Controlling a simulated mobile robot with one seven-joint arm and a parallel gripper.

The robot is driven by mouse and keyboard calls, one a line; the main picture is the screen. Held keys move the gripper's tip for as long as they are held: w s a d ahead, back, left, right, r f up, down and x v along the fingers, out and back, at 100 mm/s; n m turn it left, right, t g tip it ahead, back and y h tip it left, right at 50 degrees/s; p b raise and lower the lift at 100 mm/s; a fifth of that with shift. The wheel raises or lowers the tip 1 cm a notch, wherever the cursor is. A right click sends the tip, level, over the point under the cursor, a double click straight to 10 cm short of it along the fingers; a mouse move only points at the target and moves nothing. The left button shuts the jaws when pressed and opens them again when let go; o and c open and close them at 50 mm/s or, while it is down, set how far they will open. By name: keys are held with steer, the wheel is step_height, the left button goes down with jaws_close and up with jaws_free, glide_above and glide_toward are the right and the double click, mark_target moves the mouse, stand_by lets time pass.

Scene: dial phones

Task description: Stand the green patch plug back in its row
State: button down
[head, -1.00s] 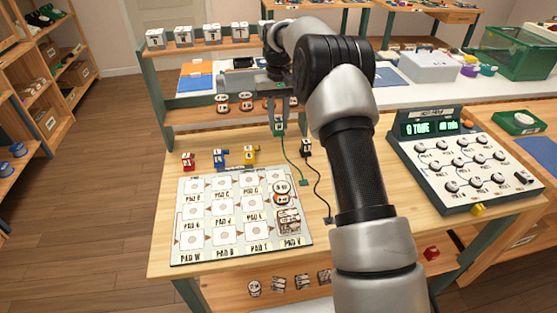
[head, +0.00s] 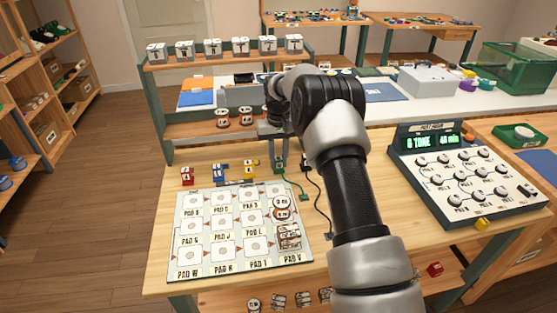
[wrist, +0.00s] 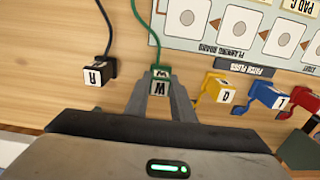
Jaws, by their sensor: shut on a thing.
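The green patch plug (head: 280,166), with a green cord, is upright between the fingers of my gripper (head: 274,143). In the wrist view the gripper (wrist: 160,96) is shut on the green plug (wrist: 160,76), whose white top carries a letter. The plug is low, in line with the other plugs, between the yellow plug (wrist: 217,88) and the black plug (wrist: 98,72). The blue plug (wrist: 268,96) and the red plug (head: 187,176) stand farther along the row. I cannot tell whether the green plug's base touches the table.
The planning board (head: 180,263) with pads lies in front of the row. A phone console (head: 465,170) with a lit display stands to the right. A shelf (head: 200,128) with several labelled blocks rises behind. The black plug's cord runs along the table.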

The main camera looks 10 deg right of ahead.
steer(key=shift+f, duration=0.1)
steer(key=c, duration=1.5)
jaws_free()
